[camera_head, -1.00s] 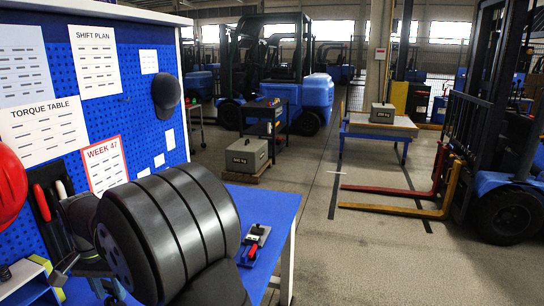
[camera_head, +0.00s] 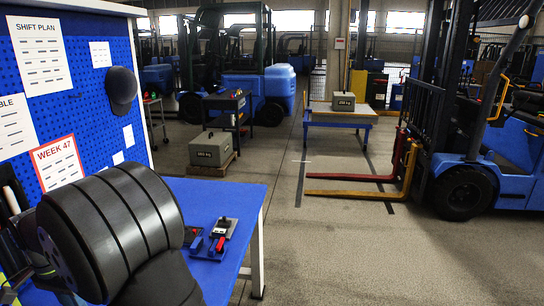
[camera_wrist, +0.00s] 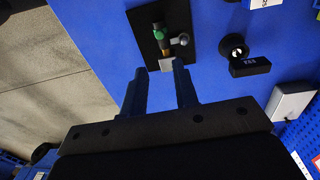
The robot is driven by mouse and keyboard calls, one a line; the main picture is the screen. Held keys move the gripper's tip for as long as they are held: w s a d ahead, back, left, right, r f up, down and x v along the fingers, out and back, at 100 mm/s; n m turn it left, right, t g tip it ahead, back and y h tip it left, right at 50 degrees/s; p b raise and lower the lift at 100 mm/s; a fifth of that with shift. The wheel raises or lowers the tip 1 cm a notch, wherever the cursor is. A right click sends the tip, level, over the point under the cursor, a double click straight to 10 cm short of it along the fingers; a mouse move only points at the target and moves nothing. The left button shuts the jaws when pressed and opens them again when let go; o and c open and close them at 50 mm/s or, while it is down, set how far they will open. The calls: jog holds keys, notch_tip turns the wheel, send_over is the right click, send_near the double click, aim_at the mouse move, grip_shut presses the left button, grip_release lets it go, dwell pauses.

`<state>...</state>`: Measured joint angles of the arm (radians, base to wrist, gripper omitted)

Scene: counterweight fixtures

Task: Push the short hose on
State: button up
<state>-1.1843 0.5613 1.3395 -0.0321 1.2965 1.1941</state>
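In the wrist view my gripper (camera_wrist: 160,74) is open, its two dark fingers spread above the blue bench top (camera_wrist: 100,25). Just past the fingertips a black plate (camera_wrist: 147,18) carries a small fitting with a green ring (camera_wrist: 158,33), a brass-coloured part (camera_wrist: 165,48) and a grey block (camera_wrist: 167,64). The block lies in line with the gap; I cannot tell its distance from the fingers. A dark part shows above the green ring, but I cannot tell whether it is the short hose. In the head view my gripper is hidden behind my arm.
A black ring-shaped part (camera_wrist: 234,46) and a labelled black block (camera_wrist: 250,67) lie right of the plate. A grey-white box (camera_wrist: 291,101) is farther right. In the head view, a red-handled clamp (camera_head: 221,240) sits near the bench's right edge. A forklift (camera_head: 465,185) stands beyond.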

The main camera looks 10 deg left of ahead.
grip_shut()
jog(key=s+f+n+t+y, duration=0.1)
jog(key=s+f+n+t, duration=0.15)
jog(key=s+n, duration=0.35)
jog(key=s+f+n+t+y, duration=0.1)
jog(key=s+f+n+t, duration=0.1)
jog(key=s+n+t, duration=0.3)
jog(key=shift+n+g, duration=0.3)
jog(key=shift+g, duration=0.25)
jog(key=x, duration=1)
jog(key=shift+f, duration=0.1)
jog(key=shift+w+d+f, duration=0.1)
jog(key=shift+w+d, duration=0.15)
jog(key=shift+w, duration=0.3)
jog(key=shift+w+d+f, duration=0.1)
jog(key=shift+w+d, duration=0.2)
jog(key=shift+w, duration=0.2)
jog(key=shift+w+d+f, duration=0.15)
jog(key=shift+w+d, duration=0.05)
jog(key=shift+w, duration=0.3)
